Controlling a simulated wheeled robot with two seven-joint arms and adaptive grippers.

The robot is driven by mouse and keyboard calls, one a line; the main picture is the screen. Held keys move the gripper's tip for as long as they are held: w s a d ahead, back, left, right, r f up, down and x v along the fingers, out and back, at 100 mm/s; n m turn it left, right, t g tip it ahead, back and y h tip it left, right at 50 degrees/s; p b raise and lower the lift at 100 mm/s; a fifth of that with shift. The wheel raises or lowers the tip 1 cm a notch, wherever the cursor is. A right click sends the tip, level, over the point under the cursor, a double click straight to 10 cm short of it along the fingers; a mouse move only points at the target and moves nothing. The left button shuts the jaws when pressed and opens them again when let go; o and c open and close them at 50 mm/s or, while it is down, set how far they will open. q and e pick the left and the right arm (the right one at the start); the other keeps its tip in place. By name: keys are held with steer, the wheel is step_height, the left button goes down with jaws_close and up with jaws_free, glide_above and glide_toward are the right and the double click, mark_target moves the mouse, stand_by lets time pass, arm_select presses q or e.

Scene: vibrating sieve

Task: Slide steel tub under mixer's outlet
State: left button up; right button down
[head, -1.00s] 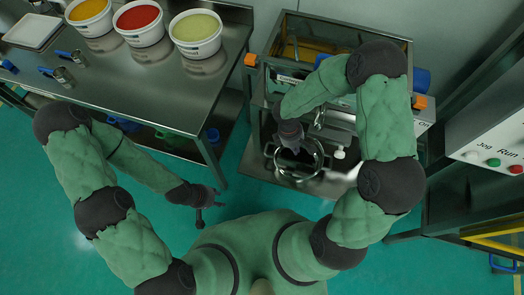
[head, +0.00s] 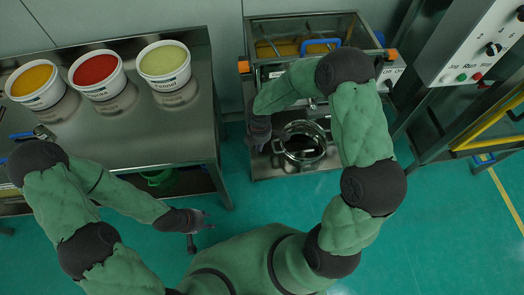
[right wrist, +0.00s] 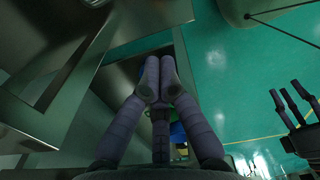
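The steel tub (head: 303,150) is a round, shiny open vessel with side handles. It sits on the low front shelf of the steel machine (head: 262,166) in the head view. My right gripper (head: 257,138) is just left of the tub, with a small gap seeming to lie between them. In the right wrist view its fingers (right wrist: 160,66) are drawn together with nothing visible between them. My left gripper (head: 202,224) is empty, fingers apart, above the floor left of my body; it also shows in the right wrist view (right wrist: 290,110). I cannot clearly make out the outlet; my right arm covers part of the machine.
A steel table (head: 130,140) on the left carries three buckets of yellow (head: 36,85), red (head: 98,75) and pale green (head: 165,66) material. A control panel (head: 470,50) with buttons stands at the right. Green floor (head: 440,235) is open at the lower right.

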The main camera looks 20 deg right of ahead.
step_height(320, 180, down, 10)
steer(key=b, duration=0.4)
steer(key=shift+r, duration=0.1)
steer(key=d, duration=0.3)
steer(key=shift+d+r+b, duration=0.2)
steer(key=shift+r+b, duration=0.1)
steer(key=shift+d, duration=0.35)
steer(key=shift+r, duration=0.1)
steer(key=d+p, duration=0.2)
steer(key=d, duration=0.2)
steer(key=shift+s, duration=0.1)
steer(key=shift+d, duration=0.1)
